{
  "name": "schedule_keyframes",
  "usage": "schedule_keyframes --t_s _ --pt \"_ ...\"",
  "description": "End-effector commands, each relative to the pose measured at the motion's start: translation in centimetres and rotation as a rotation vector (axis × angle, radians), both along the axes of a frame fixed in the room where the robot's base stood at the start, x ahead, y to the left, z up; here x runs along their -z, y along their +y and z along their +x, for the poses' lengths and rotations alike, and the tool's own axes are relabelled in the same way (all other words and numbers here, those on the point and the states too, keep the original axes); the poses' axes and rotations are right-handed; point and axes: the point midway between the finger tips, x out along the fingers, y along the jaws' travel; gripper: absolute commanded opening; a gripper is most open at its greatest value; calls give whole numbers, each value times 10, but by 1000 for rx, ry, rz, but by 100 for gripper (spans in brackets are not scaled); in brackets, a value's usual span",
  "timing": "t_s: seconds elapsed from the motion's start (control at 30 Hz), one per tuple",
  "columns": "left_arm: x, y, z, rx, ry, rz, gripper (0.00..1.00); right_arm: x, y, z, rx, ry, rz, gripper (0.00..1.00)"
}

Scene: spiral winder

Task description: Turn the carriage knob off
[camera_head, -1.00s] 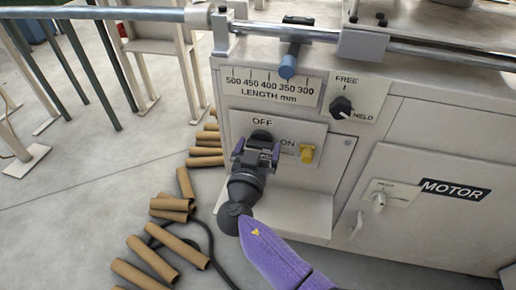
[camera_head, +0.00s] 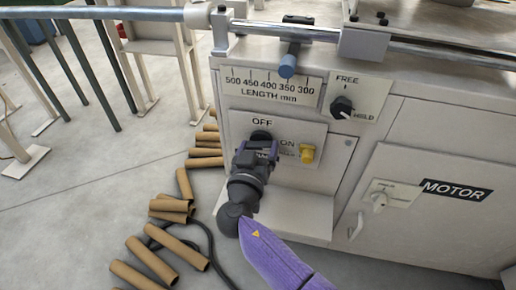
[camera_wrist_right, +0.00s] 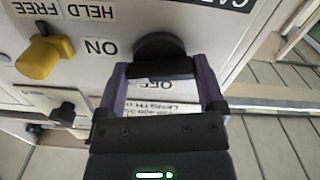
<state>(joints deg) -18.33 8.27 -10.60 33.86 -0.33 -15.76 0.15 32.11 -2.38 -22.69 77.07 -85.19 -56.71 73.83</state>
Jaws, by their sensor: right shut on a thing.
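The carriage knob (camera_head: 262,135) is black and round with a grip bar, on a light panel between OFF above and ON at its right. In the right wrist view, the knob (camera_wrist_right: 159,47) appears upside down beside those words and part of a label reading "CAR". My right gripper (camera_head: 261,146) is at the knob. In the wrist view its purple fingers (camera_wrist_right: 163,75) stand on either side of the knob's bar, shut on it. The pointing direction of the knob is partly hidden by the gripper. My left gripper is out of view.
A yellow knob (camera_head: 307,153) sits close right of the gripper. A black FREE/HELD knob (camera_head: 341,107) and a blue-capped slider (camera_head: 288,66) are above. Cardboard tubes (camera_head: 174,246) lie on the floor at left.

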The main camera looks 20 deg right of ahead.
Motion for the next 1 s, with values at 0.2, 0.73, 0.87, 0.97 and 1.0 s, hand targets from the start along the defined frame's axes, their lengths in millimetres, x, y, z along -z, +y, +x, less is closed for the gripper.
schedule_keyframes --t_s 0.2,0.73,0.87,0.97,1.0 --pt "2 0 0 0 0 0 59 1 0 0 0 116 -169 29" --pt "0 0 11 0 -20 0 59 -1 0 0 0 397 -586 29" --pt "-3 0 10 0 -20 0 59 -1 0 0 0 466 -688 29" --pt "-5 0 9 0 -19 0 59 -1 0 0 0 517 -764 29" --pt "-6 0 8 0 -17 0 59 -1 0 0 0 538 -794 29"
